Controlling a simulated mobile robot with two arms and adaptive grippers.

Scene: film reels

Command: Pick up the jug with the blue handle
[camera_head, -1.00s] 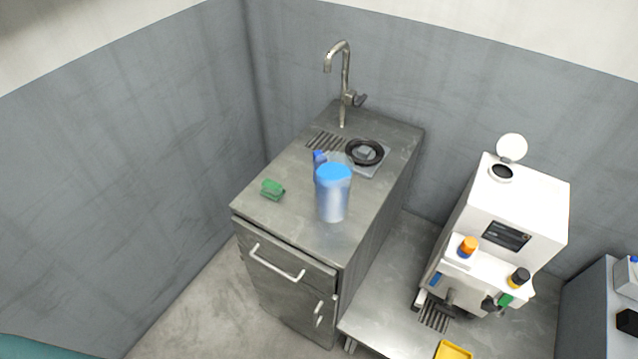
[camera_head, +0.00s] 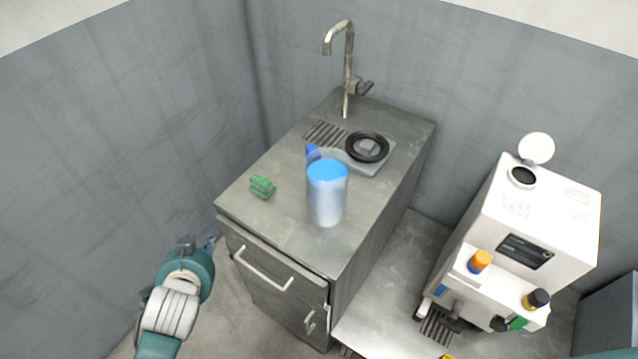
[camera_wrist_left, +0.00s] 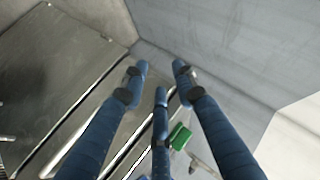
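The jug (camera_head: 327,203) stands upright on the steel counter, a translucent cylinder with a bright blue top. A darker blue part, seemingly its handle (camera_head: 312,153), shows behind it at the upper left. My left gripper (camera_head: 208,243) is low at the left, in front of the cabinet's left corner and well apart from the jug. In the left wrist view the blue fingers of my left gripper (camera_wrist_left: 163,76) are spread with nothing between them. The jug cannot be made out in that view. My right gripper is not in view.
A green block (camera_head: 262,187) lies on the counter (camera_head: 285,225) left of the jug. Behind the jug are a black ring-shaped item (camera_head: 367,147) on a grey plate and a tall faucet (camera_head: 347,70). A white machine (camera_head: 535,225) stands to the right. Walls close the back and left.

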